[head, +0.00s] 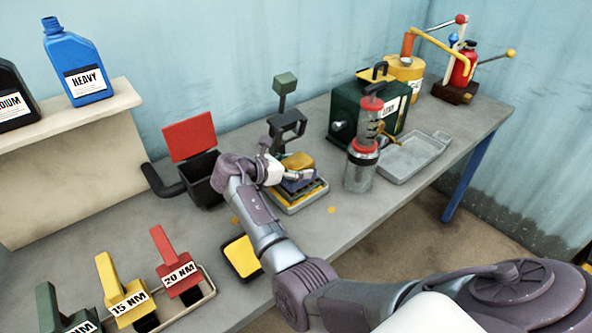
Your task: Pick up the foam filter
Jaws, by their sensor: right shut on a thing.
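My right gripper (292,177) is over a small grey tray (308,201) near the middle of the table. It is shut on a small block, which I take to be the foam filter (298,160). The block looks orange-yellow on top and dark bluish below, and the fingers partly cover it. Yellow and dark layers show in the tray just under it. I cannot tell whether the block is clear of them. My left gripper is not in view.
A black bin (202,182) with a raised red lid stands left of the gripper. A clear cylinder with red bands (361,170) stands close on the right, before a green box (347,125). A yellow-black pad (242,256) and colored-handled tools (175,262) lie nearer me.

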